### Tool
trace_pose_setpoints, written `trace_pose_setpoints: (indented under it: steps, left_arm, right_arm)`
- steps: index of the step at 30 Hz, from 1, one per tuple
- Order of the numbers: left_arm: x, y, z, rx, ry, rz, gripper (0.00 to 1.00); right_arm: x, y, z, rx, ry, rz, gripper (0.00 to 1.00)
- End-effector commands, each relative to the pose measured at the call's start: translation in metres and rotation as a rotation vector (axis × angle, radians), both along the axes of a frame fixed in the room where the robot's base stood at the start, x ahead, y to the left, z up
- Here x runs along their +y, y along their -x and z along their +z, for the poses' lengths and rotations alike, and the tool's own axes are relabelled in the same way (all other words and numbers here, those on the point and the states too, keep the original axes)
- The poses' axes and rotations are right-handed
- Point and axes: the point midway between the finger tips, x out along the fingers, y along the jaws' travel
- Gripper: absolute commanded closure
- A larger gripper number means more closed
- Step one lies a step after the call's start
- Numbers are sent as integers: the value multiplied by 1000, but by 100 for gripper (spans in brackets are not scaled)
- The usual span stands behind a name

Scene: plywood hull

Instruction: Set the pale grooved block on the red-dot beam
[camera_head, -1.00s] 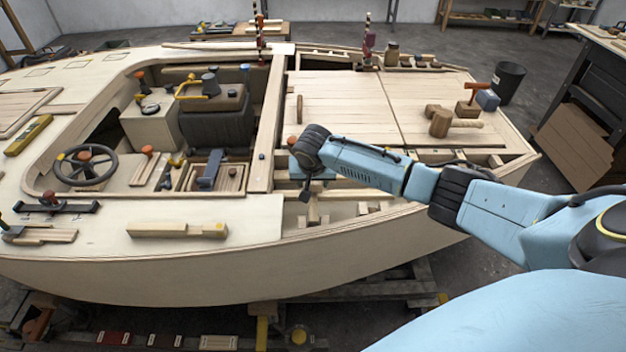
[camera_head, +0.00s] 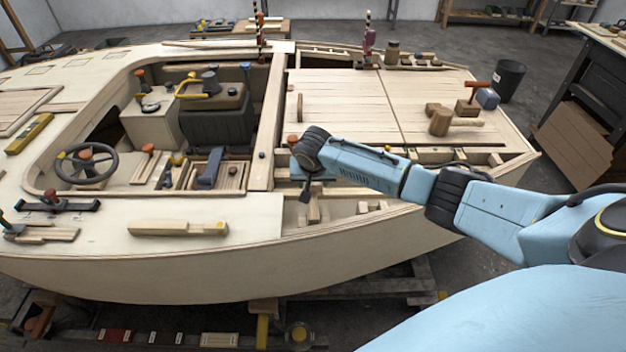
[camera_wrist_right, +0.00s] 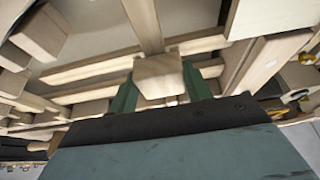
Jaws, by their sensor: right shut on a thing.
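My right gripper (camera_head: 305,192) points down into the open bay in the hull, beside the planked deck. In the right wrist view its dark green fingers (camera_wrist_right: 159,88) are shut on a pale wooden block (camera_wrist_right: 160,70), of which one end face shows. I take it for the grooved block; no groove can be made out. Below it are several pale frame beams (camera_wrist_right: 90,66), one running away from the block. I cannot make out a red dot on any beam, nor whether the block touches one. My left gripper is not in view.
A pale wooden bar with a yellow end (camera_head: 178,228) lies on the near deck. A steering wheel (camera_head: 86,165) stands at the left. A wooden mallet (camera_head: 440,122) lies on the planked deck (camera_head: 345,100). The hull's edges and cross beams closely surround the gripper.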

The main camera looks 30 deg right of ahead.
Motion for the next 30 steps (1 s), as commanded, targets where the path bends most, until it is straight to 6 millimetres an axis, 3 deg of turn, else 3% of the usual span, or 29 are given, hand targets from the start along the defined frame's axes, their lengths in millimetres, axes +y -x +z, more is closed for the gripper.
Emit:
trace_pose_setpoints:
  steps: [1,7,17,23,30]
  left_arm:
    - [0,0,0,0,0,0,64]
    - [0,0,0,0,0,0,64]
    - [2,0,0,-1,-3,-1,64]
    - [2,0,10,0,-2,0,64]
    - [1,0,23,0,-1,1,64]
  right_arm:
    - [0,0,-1,0,0,0,50]
    - [0,0,-1,0,0,0,26]
    - [0,0,0,-1,1,0,26]
    - [5,8,27,-3,-1,2,26]
    - [16,26,77,-4,0,2,26]
